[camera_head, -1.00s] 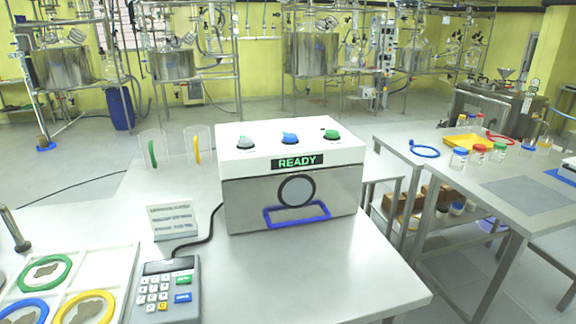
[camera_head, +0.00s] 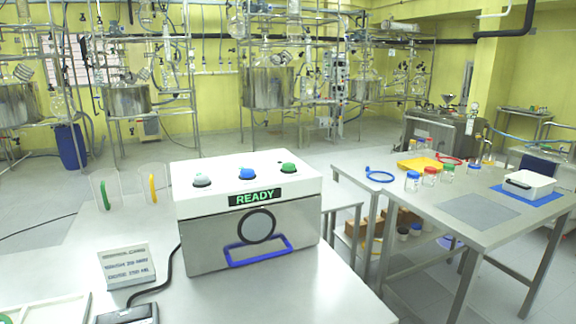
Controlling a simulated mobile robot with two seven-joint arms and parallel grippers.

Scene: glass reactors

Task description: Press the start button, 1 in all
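A white and grey box-shaped machine (camera_head: 249,216) stands on the near steel table. Its front display (camera_head: 255,197) reads READY in green. On its top are a grey-white button (camera_head: 202,180), a blue button (camera_head: 246,174) and a green button (camera_head: 288,168). The text by the buttons is too small to read, so I cannot tell which one is the start button. Neither of my grippers shows in the head view.
A keypad device (camera_head: 128,314) and a small sign (camera_head: 126,266) lie left of the machine. Two clear holders with a green and a yellow item stand behind the sign. A second table (camera_head: 500,224) at right holds jars, a yellow tray (camera_head: 420,164) and a white device (camera_head: 529,184).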

